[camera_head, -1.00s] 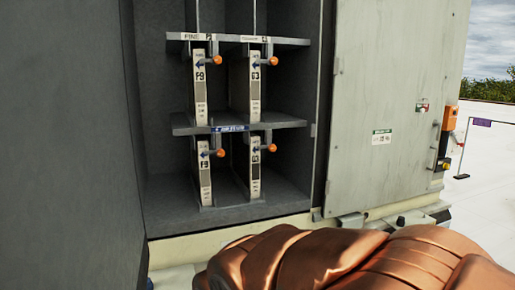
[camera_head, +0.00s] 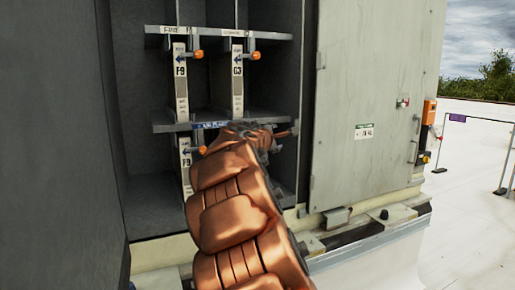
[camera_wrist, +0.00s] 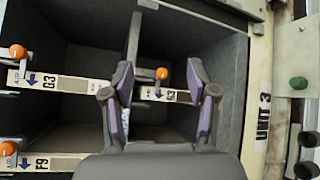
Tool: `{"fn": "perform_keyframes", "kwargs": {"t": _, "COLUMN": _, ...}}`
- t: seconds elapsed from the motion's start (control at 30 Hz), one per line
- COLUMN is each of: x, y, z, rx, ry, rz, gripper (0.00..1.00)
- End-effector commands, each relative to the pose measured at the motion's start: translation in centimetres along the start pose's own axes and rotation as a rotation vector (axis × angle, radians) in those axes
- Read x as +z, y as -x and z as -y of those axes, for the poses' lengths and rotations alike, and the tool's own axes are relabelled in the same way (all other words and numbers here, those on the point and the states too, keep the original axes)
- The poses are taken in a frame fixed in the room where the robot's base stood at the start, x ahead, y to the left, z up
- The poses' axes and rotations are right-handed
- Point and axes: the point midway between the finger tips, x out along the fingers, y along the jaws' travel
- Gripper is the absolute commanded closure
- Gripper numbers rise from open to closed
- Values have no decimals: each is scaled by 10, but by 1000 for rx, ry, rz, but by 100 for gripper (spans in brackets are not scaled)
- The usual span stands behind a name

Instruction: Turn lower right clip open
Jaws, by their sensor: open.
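The lower right clip has an orange knob (camera_wrist: 162,73) on a filter frame marked G3 (camera_wrist: 172,95). In the wrist view it shows between the two purple-padded fingers of my gripper (camera_wrist: 160,84), which are open and apart from it. I cannot tell how deep the fingers reach. In the head view my gripper (camera_head: 272,138) is at the lower right bay, and my copper arm hides this clip.
The upper left clip (camera_head: 197,54), upper right clip (camera_head: 255,56) and lower left clip (camera_head: 202,150) have orange knobs too. A metal shelf (camera_head: 165,127) divides the bays. The cabinet door (camera_head: 365,90) stands to the right; a dark panel (camera_head: 50,130) flanks the left.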

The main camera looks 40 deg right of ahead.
Motion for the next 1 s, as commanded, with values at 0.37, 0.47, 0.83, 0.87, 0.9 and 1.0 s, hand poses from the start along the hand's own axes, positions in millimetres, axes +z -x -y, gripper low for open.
{"fn": "perform_keyframes", "kwargs": {"t": 0.37, "x": -50, "y": -109, "z": -46, "rx": 357, "ry": 628, "rz": -95, "gripper": 41}}
{"fn": "perform_keyframes", "kwargs": {"t": 0.47, "x": -67, "y": -129, "z": -40, "rx": 441, "ry": 788, "rz": -132, "gripper": 41}}
{"fn": "perform_keyframes", "kwargs": {"t": 0.83, "x": -100, "y": -165, "z": 15, "rx": 712, "ry": 1254, "rz": -246, "gripper": 41}}
{"fn": "perform_keyframes", "kwargs": {"t": 0.87, "x": -101, "y": -165, "z": 18, "rx": 727, "ry": 1277, "rz": -250, "gripper": 41}}
{"fn": "perform_keyframes", "kwargs": {"t": 0.9, "x": -102, "y": -165, "z": 22, "rx": 745, "ry": 1301, "rz": -254, "gripper": 41}}
{"fn": "perform_keyframes", "kwargs": {"t": 1.0, "x": -102, "y": -166, "z": 29, "rx": 772, "ry": 1344, "rz": -261, "gripper": 41}}
